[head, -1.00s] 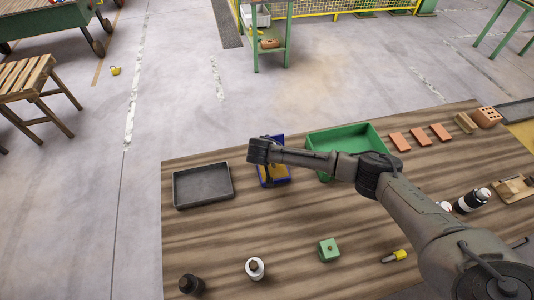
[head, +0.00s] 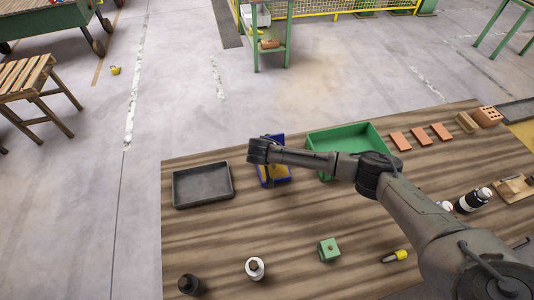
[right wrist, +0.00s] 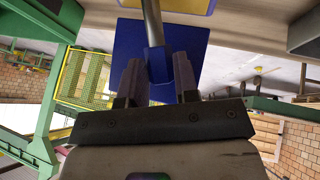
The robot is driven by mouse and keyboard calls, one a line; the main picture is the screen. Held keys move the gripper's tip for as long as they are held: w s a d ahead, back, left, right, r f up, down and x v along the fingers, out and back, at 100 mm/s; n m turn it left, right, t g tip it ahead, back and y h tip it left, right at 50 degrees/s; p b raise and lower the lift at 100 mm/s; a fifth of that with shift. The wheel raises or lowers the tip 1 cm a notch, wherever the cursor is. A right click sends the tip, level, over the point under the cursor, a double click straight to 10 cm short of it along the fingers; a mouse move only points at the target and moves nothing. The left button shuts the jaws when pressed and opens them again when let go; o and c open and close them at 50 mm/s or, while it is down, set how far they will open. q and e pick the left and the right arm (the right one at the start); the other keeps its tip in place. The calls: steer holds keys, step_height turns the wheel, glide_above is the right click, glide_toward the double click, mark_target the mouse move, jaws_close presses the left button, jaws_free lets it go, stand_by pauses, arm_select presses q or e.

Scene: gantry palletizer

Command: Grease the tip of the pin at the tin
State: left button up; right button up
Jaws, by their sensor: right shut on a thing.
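In the head view my right arm's wrist end is above a blue box with a yellow patch (head: 282,174); the fingers and pin are hidden there. The same blue thing (right wrist: 189,45) shows behind the pin in the right wrist view. Whether the pin tip touches it cannot be told. I cannot tell for certain which thing is the tin. My left gripper is not in view.
A dark tray (head: 190,196) is left of the blue box and a green bin (head: 345,133) right of it. A green block (head: 329,250), a white cylinder (head: 255,275) and a black jar (head: 188,284) stand in front. Bare wood (head: 230,230) lies between.

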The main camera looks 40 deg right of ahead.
steer(key=shift+f, duration=0.2)
steer(key=shift+f, duration=0.45)
stand_by(0.4)
stand_by(0.7)
stand_by(0.8)
steer(key=shift+f, duration=0.1)
stand_by(0.4)
step_height(320, 180, up, 4)
steer(key=p, duration=0.4)
steer(key=shift+p, duration=0.3)
step_height(320, 180, up, 2)
steer(key=shift+r+p, duration=0.15)
steer(key=shift+p, duration=1.1)
steer(key=shift+r+p, duration=0.45)
